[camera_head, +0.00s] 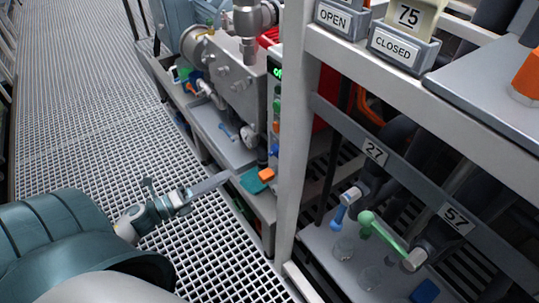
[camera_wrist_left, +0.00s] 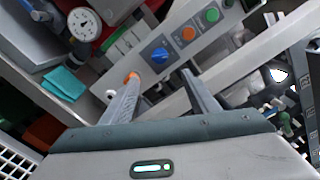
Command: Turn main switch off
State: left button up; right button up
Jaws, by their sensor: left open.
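A blue rotary knob (camera_wrist_left: 160,55) sits on a grey control panel (camera_wrist_left: 178,52) in the left wrist view, in line with an orange button (camera_wrist_left: 188,34) and a green button (camera_wrist_left: 211,14). No label reading main switch is legible. In the head view the panel shows edge-on, with the blue knob (camera_head: 275,150) low on it. My left gripper (camera_wrist_left: 158,76) is open and empty, its fingers pointing toward the panel with the knob between their lines. In the head view my left gripper (camera_head: 224,178) is left of the panel, apart from it. My right gripper is not in view.
A white post (camera_head: 291,130) stands right beside the panel. A teal cloth (camera_head: 252,181) and an orange item (camera_head: 266,174) lie on the ledge below. A round gauge (camera_wrist_left: 84,24) is left of the panel. Grating floor (camera_head: 75,110) is clear at left.

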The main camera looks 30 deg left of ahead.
aim_at(271, 154)
pick_arm(q)
jog(key=p+x, duration=0.2)
jog(key=x, duration=1.3)
jog(key=shift+w+d+r, duration=0.1)
jog(key=shift+w+d, duration=0.05)
jog(key=shift+w, duration=0.15)
jog(key=shift+w+d, duration=0.25)
jog(key=shift+w, duration=0.45)
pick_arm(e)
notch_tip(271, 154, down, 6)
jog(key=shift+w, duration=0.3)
pick_arm(q)
jog(key=shift+c, duration=0.6)
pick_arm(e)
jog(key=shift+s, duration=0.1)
pick_arm(q)
jog(key=c, duration=0.9)
